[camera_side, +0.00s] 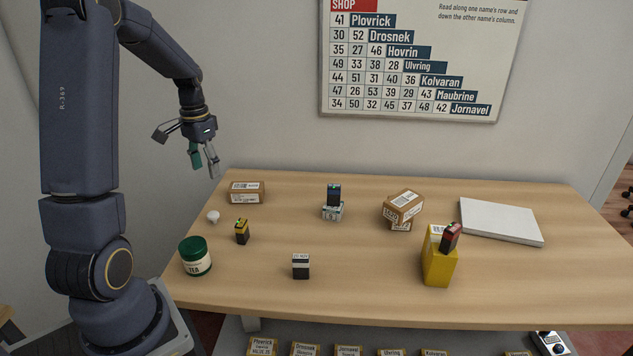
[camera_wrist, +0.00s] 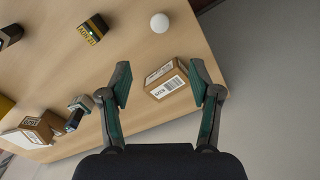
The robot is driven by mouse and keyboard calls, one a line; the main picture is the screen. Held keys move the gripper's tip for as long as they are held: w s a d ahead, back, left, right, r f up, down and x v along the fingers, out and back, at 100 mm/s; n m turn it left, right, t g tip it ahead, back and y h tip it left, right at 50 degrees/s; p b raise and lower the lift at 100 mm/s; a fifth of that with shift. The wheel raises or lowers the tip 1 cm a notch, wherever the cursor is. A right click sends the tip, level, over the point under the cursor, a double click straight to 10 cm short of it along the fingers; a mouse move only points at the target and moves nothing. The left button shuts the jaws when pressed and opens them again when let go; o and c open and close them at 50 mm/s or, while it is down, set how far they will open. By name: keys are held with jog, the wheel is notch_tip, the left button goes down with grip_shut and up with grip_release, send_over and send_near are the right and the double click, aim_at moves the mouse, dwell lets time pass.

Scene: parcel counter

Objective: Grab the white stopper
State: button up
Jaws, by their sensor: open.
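The white stopper (camera_side: 212,216) is a small pale rounded piece standing on the wooden table near its left edge, behind the green jar. In the wrist view the white stopper (camera_wrist: 160,23) shows as a round white top near the upper middle, apart from other things. My gripper (camera_side: 205,170) is raised above the table's back left corner, clear of the tabletop. In the wrist view my gripper (camera_wrist: 160,78) has its two fingers spread wide with nothing held between them. The stopper lies beyond the fingertips there.
A cardboard box (camera_side: 246,193) lies behind the stopper and shows below the fingertips in the wrist view (camera_wrist: 167,84). The table (camera_side: 350,285) has bare wood at front.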

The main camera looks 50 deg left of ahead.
send_over(213, 213)
jog(key=f, duration=0.9)
jog(key=shift+w+f, duration=0.15)
jog(key=shift+w, duration=0.2)
jog(key=f, duration=0.5)
jog(key=shift+s+f, duration=0.15)
jog(key=shift+s, duration=0.1)
jog(key=c, duration=0.9)
jog(key=shift+o, duration=0.2)
